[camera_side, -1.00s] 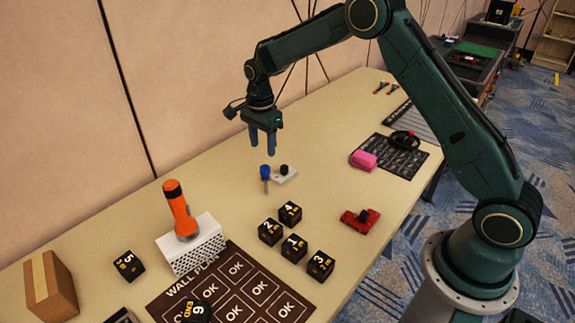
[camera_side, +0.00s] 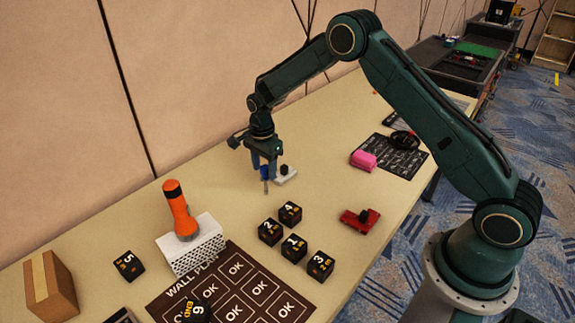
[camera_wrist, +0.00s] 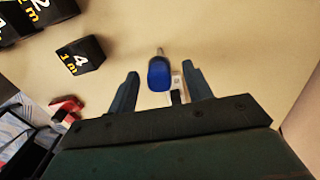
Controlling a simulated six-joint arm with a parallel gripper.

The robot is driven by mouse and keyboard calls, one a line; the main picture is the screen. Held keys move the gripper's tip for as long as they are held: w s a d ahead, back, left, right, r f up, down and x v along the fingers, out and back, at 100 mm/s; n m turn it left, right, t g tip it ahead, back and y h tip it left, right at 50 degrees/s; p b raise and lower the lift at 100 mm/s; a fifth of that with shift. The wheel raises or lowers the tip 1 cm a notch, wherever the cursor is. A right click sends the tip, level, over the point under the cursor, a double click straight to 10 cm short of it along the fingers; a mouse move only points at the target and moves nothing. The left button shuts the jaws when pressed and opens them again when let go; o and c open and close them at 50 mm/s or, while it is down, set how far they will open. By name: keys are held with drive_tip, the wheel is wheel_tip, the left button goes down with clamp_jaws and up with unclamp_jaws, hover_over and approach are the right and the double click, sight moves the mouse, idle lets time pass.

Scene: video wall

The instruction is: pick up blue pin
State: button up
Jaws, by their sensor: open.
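The blue pin (camera_side: 265,174) has a blue top and a thin metal shaft pointing down to the table. In the wrist view the blue pin (camera_wrist: 159,74) lies between the two fingers, with space visible on both sides. My gripper (camera_side: 264,170) is open and lowered around the blue top, partly hiding it in the side view. In the wrist view my gripper (camera_wrist: 161,82) shows both fingers apart. I cannot tell whether either finger touches the pin.
A small white block with a black knob (camera_side: 285,174) is right beside the pin. Several black numbered cubes (camera_side: 290,214) stand nearer the camera. A red part (camera_side: 360,220), a pink block (camera_side: 363,160) and an orange flashlight (camera_side: 180,210) are farther off.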

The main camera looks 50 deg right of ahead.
sight(266, 180)
drive_tip(key=shift+f, duration=0.25)
drive_tip(key=shift+d+f, duration=0.1)
drive_tip(key=shift+f, duration=2.45)
drive_tip(key=c, duration=1)
drive_tip(key=shift+r, duration=0.2)
wheel_tip(266, 180, up, 20)
drive_tip(key=shift+f, duration=0.15)
